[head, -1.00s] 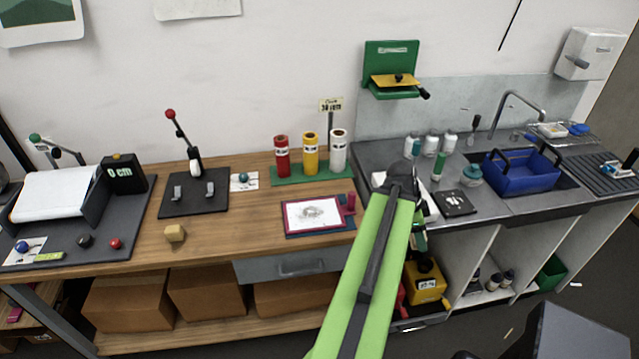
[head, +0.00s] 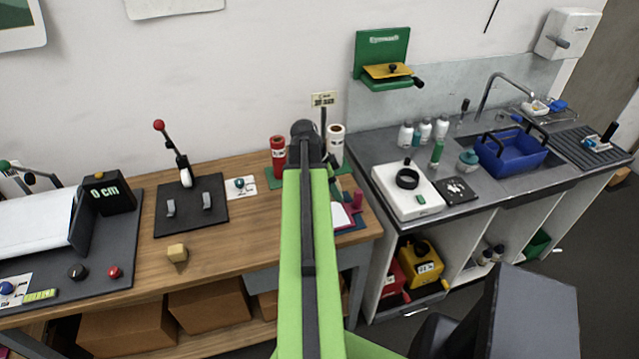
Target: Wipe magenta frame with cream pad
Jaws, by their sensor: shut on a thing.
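The magenta frame (head: 351,214) lies on the wooden bench with its white screen area; only its right part shows, as my green arm covers the rest. A small magenta piece (head: 358,198) is at its right end. My gripper is not visible; it is hidden behind my arm or out of sight. I cannot make out a cream pad for certain. A small tan block (head: 177,252) sits near the bench's front edge, left of my arm.
A black lever stand (head: 190,215) is to the left. A white device with a black ring (head: 408,200) and a blue basket (head: 510,155) are at right.

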